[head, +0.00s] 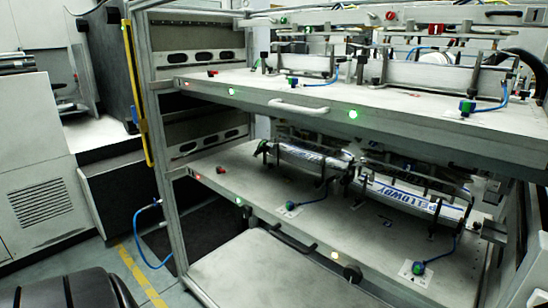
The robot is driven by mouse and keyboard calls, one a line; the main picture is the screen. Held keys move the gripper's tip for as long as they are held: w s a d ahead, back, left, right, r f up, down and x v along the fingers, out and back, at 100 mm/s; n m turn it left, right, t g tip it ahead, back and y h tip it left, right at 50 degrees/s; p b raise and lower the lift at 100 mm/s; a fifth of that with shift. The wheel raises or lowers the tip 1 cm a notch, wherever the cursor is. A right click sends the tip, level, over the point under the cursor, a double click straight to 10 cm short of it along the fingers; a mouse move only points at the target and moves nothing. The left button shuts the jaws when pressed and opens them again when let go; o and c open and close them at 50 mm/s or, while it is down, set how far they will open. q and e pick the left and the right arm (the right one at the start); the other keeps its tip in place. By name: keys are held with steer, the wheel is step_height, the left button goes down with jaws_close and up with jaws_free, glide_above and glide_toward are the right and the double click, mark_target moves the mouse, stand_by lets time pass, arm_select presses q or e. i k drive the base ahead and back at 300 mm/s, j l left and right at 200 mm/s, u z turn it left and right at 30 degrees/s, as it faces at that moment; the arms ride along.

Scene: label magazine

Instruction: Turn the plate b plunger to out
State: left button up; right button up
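Neither of my grippers is in view. In the head view, a rack holds an upper plate (240,83) and a lower plate (225,178). I cannot read which is plate b, nor tell for sure which part is its plunger. Small red knobs sit at the left of the upper plate (213,73) and the lower plate (220,170). Green-and-blue fittings with blue hoses stand on the upper plate (467,107) and on the lower plate (418,268). Whether any plunger is in or out is too small to tell.
The lower plate carries printed rollers (410,195). A white handle (298,107) and green lights (353,114) mark the upper front edge. A black handle (295,240) and a yellowish light (335,255) mark the lower edge. A yellow post (136,90) stands left. Floor shows at lower left.

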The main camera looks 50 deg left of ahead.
mark_target(219, 170)
steer(key=j+z, duration=0.15)
steer(key=j, duration=0.25)
steer(key=k+j+z, duration=0.15)
steer(key=j, duration=0.25)
steer(key=j+z, duration=0.15)
steer(key=j, duration=0.3)
steer(key=k+j+z, duration=0.2)
steer(key=j, duration=0.15)
steer(key=k+j+z, duration=0.15)
steer(key=j, duration=0.25)
